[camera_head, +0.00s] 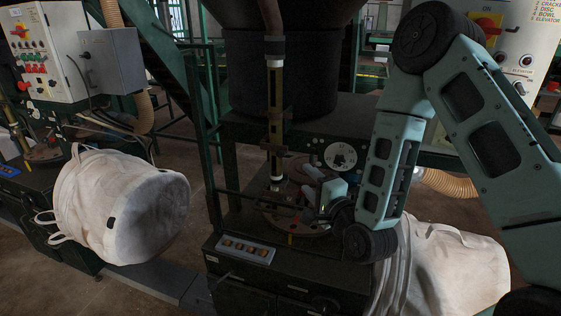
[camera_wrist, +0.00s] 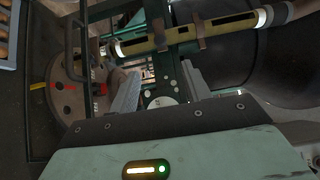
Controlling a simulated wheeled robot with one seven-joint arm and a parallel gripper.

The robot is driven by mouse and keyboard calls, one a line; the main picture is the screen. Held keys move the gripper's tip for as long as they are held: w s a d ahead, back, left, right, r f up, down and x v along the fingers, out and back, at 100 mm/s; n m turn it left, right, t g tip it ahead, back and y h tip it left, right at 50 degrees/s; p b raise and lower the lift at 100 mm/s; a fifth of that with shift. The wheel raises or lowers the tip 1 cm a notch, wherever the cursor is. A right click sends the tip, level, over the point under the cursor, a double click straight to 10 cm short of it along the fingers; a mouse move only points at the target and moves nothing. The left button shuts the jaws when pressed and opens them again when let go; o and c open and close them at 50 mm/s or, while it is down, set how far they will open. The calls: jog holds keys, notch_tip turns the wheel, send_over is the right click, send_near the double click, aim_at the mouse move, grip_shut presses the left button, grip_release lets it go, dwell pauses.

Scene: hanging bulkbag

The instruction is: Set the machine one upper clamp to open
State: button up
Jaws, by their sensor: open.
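A machine with a dark cabinet stands at centre right in the head view. On its front edge is a small grey-blue switch panel (camera_head: 245,249) with a row of orange-brown switches. Part of this panel (camera_wrist: 8,48) shows at the upper left of the wrist view. The switch labels and positions are too small to read, so I cannot tell which one is the upper clamp. My gripper (camera_head: 308,183) is open and empty, above the round drilled plate and behind the panel, apart from the switches. In the wrist view, my gripper (camera_wrist: 160,88) points toward the machine's metalwork.
A vertical pipe (camera_head: 276,110) rises beside my gripper. The round plate (camera_wrist: 68,85) has holes and red marks. White bulk bags hang at left (camera_head: 120,205) and at right (camera_head: 450,270). A control box (camera_head: 45,55) stands at far left.

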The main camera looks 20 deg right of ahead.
aim_at(281, 155)
jog(key=shift+w+a+f+b, duration=0.2)
jog(key=shift+w+b, duration=0.55)
jog(key=shift+b, duration=1.6)
jog(key=w+p, duration=0.2)
jog(key=w, duration=0.2)
jog(key=w+a+p, duration=0.1)
jog(key=w+p, duration=0.1)
jog(key=w, duration=0.3)
jog(key=w+a+p, duration=0.1)
jog(key=w+p, duration=0.1)
jog(key=w, duration=0.2)
jog(key=shift+w+r, duration=0.15)
jog(key=shift+r, duration=0.2)
jog(key=shift+w+a+f+p, duration=0.15)
jog(key=shift+w+p, duration=0.15)
jog(key=shift+w, duration=0.2)
grip_shut()
